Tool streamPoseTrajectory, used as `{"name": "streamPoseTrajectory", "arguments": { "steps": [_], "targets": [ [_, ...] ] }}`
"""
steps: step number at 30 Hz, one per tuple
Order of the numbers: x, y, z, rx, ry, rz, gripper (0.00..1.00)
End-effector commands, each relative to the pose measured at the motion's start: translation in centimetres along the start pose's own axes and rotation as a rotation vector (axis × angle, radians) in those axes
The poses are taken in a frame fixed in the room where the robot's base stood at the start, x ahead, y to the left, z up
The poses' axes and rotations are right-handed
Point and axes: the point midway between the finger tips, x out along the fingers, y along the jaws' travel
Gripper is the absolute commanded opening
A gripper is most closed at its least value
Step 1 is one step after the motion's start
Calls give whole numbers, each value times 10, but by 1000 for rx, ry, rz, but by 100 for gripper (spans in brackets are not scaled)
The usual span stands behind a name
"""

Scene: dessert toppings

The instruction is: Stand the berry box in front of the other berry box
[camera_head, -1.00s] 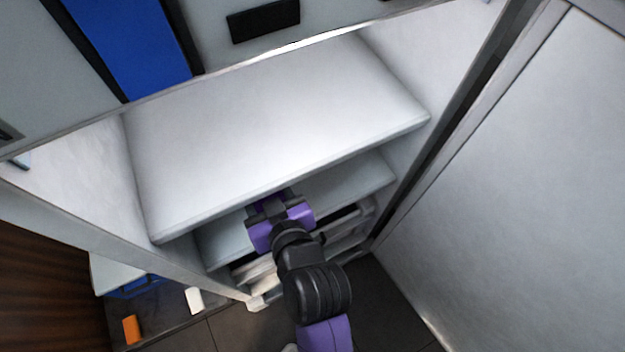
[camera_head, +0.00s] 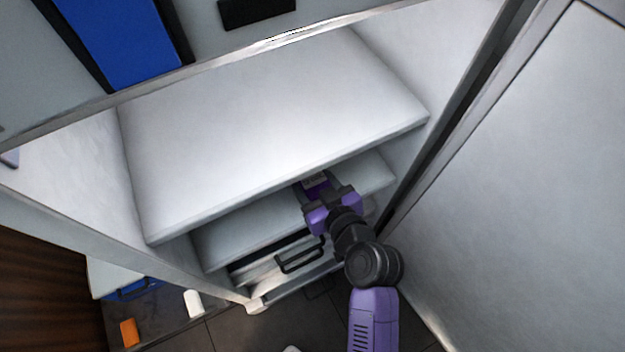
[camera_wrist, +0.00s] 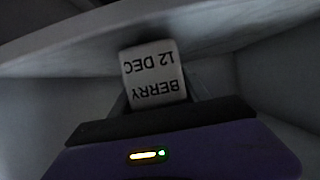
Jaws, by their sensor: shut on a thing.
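The berry box shows in the wrist view as a pale label face (camera_wrist: 154,74) reading "BERRY 12 DEC", upside down in that picture. In the head view it is a small dark purple box (camera_head: 314,183) at the front of the lower shelf space, partly hidden by the upper shelf's edge. My gripper (camera_head: 322,192) is shut on this box; its body also shows in the wrist view (camera_wrist: 160,118). I cannot tell whether the box touches the lower shelf. The other berry box is not visible in either view.
The upper white shelf (camera_head: 270,120) is bare and overhangs the lower shelf (camera_head: 245,232). A drawer with a dark handle (camera_head: 300,256) lies below. The cabinet's side wall stands to the right, with a large pale door panel (camera_head: 530,170) beyond it.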

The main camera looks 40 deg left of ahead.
Motion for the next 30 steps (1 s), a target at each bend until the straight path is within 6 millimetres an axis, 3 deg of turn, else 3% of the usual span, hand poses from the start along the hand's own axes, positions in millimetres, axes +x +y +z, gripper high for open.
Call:
{"name": "streamPoseTrajectory", "arguments": {
  "steps": [15,16,18,30],
  "targets": [
    [5,4,12,0,3,1,0],
    [5,4,11,0,1,0,60],
    [4,4,11,0,1,0,74],
    [3,4,8,0,1,0,76]
  ]
}}
